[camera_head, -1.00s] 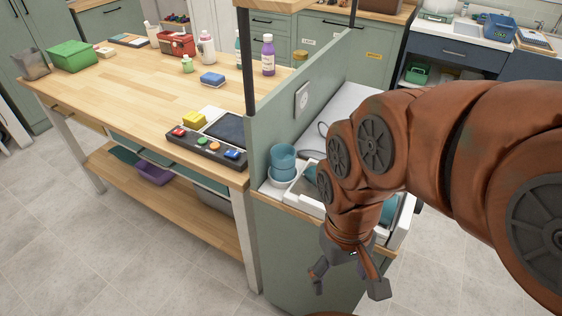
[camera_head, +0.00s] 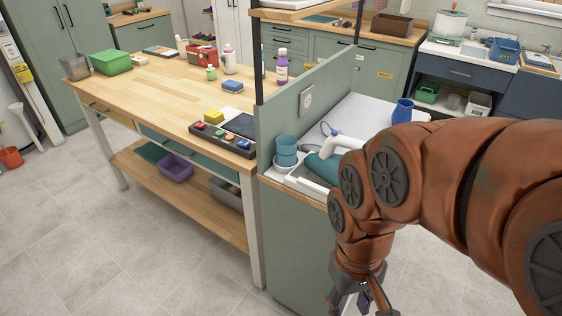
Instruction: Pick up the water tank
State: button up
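A teal and white appliance with a white handle (camera_head: 322,166) sits on the white counter behind the green partition, partly hidden by my arm. It may be or carry the water tank, but I cannot tell which part that is. My gripper (camera_head: 362,300) hangs down at the bottom edge of the picture, in front of the counter and below its top, apart from the appliance. Its fingers are partly cut off by the edge, so I cannot tell how far they are open. I see nothing held in it.
The green partition (camera_head: 300,125) separates this counter from the wooden workbench (camera_head: 150,100). Tiled floor at lower left is clear.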

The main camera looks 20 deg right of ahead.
aim_at(286, 145)
jog(key=u, duration=2.05)
jog(key=i, duration=2.45)
jog(key=z, duration=3)
